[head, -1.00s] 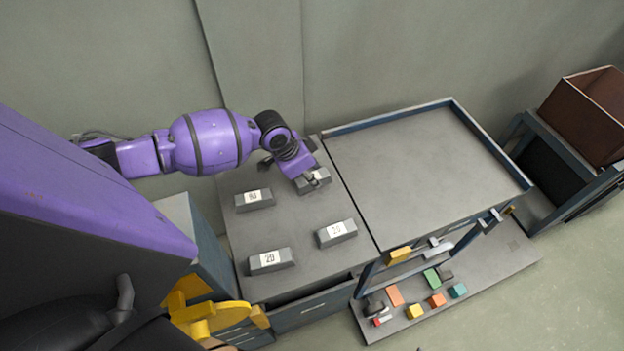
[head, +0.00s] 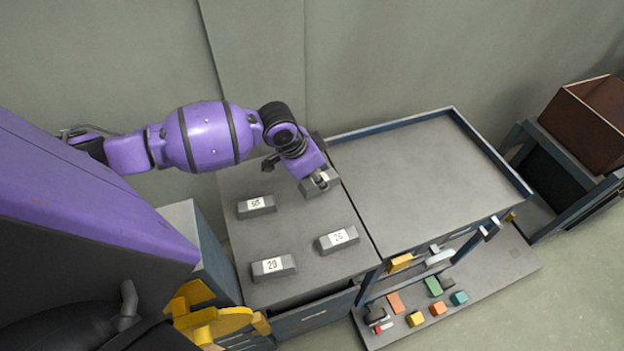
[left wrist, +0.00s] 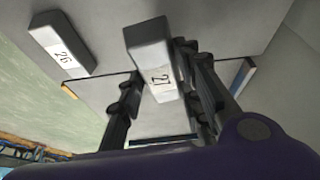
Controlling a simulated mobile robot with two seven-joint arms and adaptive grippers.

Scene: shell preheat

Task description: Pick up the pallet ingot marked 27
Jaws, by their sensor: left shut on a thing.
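The grey ingot (head: 313,191) is at the far right corner of the grey table top, partly covered by my left gripper (head: 321,177). In the left wrist view the ingot (left wrist: 148,43) shows a white label reading 27. The fingers of my left gripper (left wrist: 158,80) are on either side of it, shut on it. It looks slightly raised off the table top, though the gap is hard to judge. My right gripper is not seen.
Three other labelled ingots lie on the table top: one marked 26 (head: 338,240), one seemingly 29 (head: 273,267), and one with an unclear label (head: 256,206). An empty rimmed table (head: 420,165) adjoins at right. Coloured blocks lie on a low shelf. A brown bin (head: 590,120) stands far right.

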